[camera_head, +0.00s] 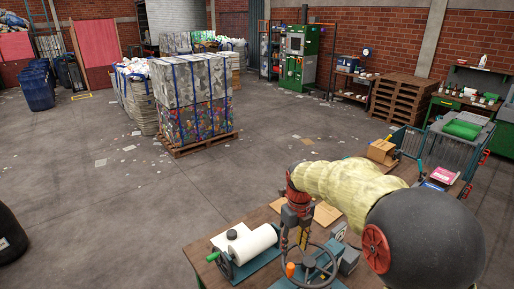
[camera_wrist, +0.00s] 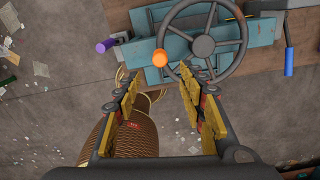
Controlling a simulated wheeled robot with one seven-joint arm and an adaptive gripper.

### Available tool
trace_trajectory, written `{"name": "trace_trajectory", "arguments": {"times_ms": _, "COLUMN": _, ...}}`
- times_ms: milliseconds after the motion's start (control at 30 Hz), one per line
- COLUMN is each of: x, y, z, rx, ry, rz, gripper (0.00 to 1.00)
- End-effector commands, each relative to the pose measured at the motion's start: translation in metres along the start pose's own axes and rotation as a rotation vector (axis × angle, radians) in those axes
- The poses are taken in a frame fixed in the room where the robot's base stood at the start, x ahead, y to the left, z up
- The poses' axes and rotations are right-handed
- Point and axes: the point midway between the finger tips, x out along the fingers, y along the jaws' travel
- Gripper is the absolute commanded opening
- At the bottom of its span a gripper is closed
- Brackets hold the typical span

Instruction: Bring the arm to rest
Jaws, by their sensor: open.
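My gripper (camera_head: 303,238) hangs above the wooden workbench (camera_head: 265,215) in the head view, with my arm reaching in from the right. In the wrist view my gripper (camera_wrist: 163,82) shows its two yellow-padded fingers apart. Nothing is between them. Beyond the fingertips is a grey handwheel (camera_wrist: 204,46) with an orange knob (camera_wrist: 160,58), on a teal base (camera_wrist: 145,52). In the head view the handwheel (camera_head: 318,268) is below and close to my gripper. I cannot tell the exact gap.
A white roll (camera_head: 253,243) in a teal holder lies on the bench left of my gripper. A cardboard box (camera_head: 381,151) and a grey-green bin (camera_head: 462,130) stand to the right. A brown ribbed cylinder (camera_wrist: 125,130) is low in the wrist view. Open floor (camera_head: 110,220) lies left.

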Motion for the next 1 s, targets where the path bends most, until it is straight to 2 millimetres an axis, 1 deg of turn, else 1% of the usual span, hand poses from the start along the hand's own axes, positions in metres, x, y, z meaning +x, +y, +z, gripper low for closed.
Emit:
{"name": "trace_trajectory", "arguments": {"times_ms": 67, "x": 0.000, "y": 0.000, "z": 0.000, "rx": -0.085, "ry": -0.001, "rz": -0.001, "gripper": 0.41}}
{"name": "trace_trajectory", "arguments": {"times_ms": 167, "x": 0.000, "y": -0.001, "z": 0.002, "rx": -0.274, "ry": -0.005, "rz": -0.003, "gripper": 0.41}}
{"name": "trace_trajectory", "arguments": {"times_ms": 200, "x": 0.002, "y": 0.000, "z": 0.000, "rx": -0.365, "ry": -0.004, "rz": -0.003, "gripper": 0.41}}
{"name": "trace_trajectory", "arguments": {"times_ms": 367, "x": 0.017, "y": 0.007, "z": -0.017, "rx": -0.747, "ry": 0.020, "rz": 0.018, "gripper": 0.41}}
{"name": "trace_trajectory", "arguments": {"times_ms": 467, "x": 0.018, "y": 0.012, "z": -0.031, "rx": -0.984, "ry": 0.023, "rz": 0.026, "gripper": 0.41}}
{"name": "trace_trajectory", "arguments": {"times_ms": 667, "x": 0.014, "y": 0.025, "z": -0.064, "rx": -1.459, "ry": 0.010, "rz": 0.015, "gripper": 0.41}}
{"name": "trace_trajectory", "arguments": {"times_ms": 767, "x": 0.011, "y": 0.032, "z": -0.084, "rx": -1.696, "ry": 0.002, "rz": -0.005, "gripper": 0.41}}
{"name": "trace_trajectory", "arguments": {"times_ms": 967, "x": 0.008, "y": 0.048, "z": -0.132, "rx": -2.164, "ry": -0.002, "rz": -0.091, "gripper": 0.41}}
{"name": "trace_trajectory", "arguments": {"times_ms": 1000, "x": 0.009, "y": 0.052, "z": -0.144, "rx": -2.257, "ry": 0.002, "rz": -0.116, "gripper": 0.41}}
